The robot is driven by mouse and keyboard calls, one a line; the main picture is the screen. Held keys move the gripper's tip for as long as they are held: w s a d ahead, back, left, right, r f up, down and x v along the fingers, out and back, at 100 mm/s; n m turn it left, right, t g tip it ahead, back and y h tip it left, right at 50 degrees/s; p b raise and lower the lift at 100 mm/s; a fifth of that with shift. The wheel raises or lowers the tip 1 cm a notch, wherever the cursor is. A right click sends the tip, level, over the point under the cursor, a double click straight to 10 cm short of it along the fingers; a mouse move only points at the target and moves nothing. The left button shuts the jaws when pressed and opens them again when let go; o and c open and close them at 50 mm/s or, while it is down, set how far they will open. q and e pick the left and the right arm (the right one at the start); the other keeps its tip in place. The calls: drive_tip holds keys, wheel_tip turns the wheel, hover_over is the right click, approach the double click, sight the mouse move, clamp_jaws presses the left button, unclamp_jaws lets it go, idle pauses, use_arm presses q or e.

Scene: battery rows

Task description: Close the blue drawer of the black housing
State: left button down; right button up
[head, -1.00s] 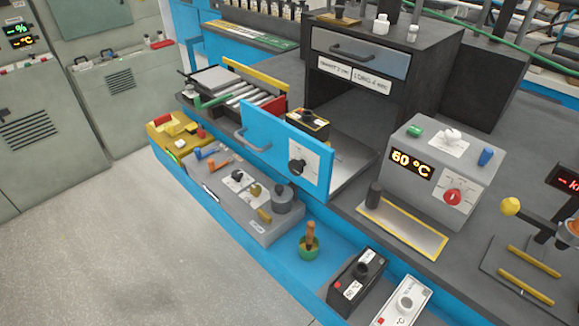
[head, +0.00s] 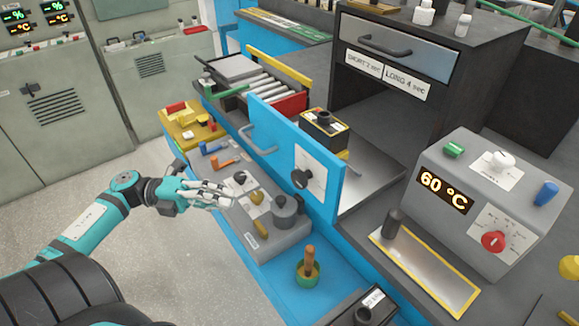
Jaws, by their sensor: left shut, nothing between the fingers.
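The blue drawer (head: 268,139) stands pulled out from the black housing (head: 440,75), its blue front upright with a grey bar handle (head: 258,139) and a white panel with a dark knob. Its metal tray (head: 372,182) runs back into the housing's dark opening, and a black battery-like box (head: 324,130) stands behind the front. My left gripper (head: 230,194) is shut and empty, in front of and below the drawer front, apart from it, over the lower control ledge. My right gripper is not in view.
A grey 60 °C control box (head: 490,190) stands right of the housing. Below the drawer, a grey panel (head: 275,238) carries knobs and a grey cylinder, and an orange-handled tool (head: 308,266) stands on the blue ledge. A roller tray (head: 275,88) lies left of the drawer. The floor at left is open.

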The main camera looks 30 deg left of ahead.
use_arm(q)
drive_tip(key=w+a+p+x, duration=0.1)
drive_tip(key=w+p+x, duration=0.1)
drive_tip(key=x, duration=1)
drive_tip(key=shift+w+p, duration=0.25)
drive_tip(key=shift+p, duration=0.1)
drive_tip(key=shift+d+r, duration=0.1)
drive_tip(key=shift+r, duration=0.05)
